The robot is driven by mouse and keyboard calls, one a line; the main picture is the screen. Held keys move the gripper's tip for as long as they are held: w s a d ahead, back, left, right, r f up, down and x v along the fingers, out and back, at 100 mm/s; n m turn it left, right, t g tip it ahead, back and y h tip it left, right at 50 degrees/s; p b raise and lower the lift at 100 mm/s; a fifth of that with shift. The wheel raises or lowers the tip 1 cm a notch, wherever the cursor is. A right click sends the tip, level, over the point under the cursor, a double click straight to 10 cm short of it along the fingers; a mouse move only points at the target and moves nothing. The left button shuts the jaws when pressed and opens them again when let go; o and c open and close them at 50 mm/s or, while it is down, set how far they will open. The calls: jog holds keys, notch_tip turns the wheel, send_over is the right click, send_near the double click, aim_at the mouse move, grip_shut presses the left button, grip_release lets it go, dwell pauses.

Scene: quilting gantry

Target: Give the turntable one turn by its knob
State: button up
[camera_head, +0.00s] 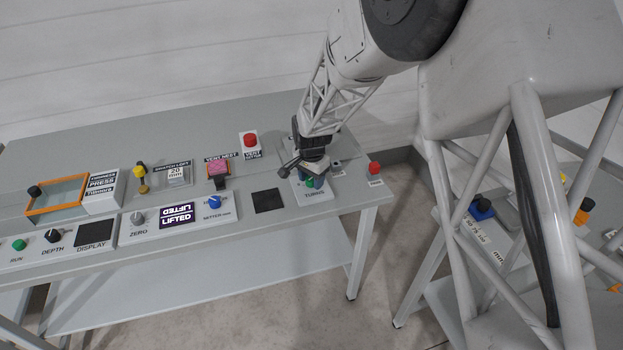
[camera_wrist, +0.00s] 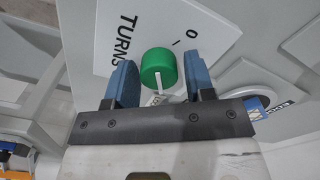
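A green knob (camera_wrist: 158,68) with a white pointer line stands on a pale plate (camera_wrist: 100,30) lettered TURNS, with marks 0 and I beside it. In the wrist view, my gripper (camera_wrist: 158,60) is open. Its two blue fingers stand on either side of the knob, with a gap showing on each side. I cannot tell how deep the fingers reach around it. In the head view, my gripper (camera_head: 310,179) is low over the TURNS plate (camera_head: 316,195) near the table's right end and mostly hides the knob. I cannot clearly make out the turntable.
A red button (camera_head: 374,168) is right of my gripper, and another red button (camera_head: 250,140) stands behind to the left. A black square (camera_head: 268,201) lies left of the TURNS plate. Panels with a blue knob (camera_head: 214,202) and a LIFTED display (camera_head: 177,216) are farther left.

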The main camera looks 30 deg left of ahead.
jog(key=shift+o, duration=0.8)
jog(key=shift+r, duration=3.9)
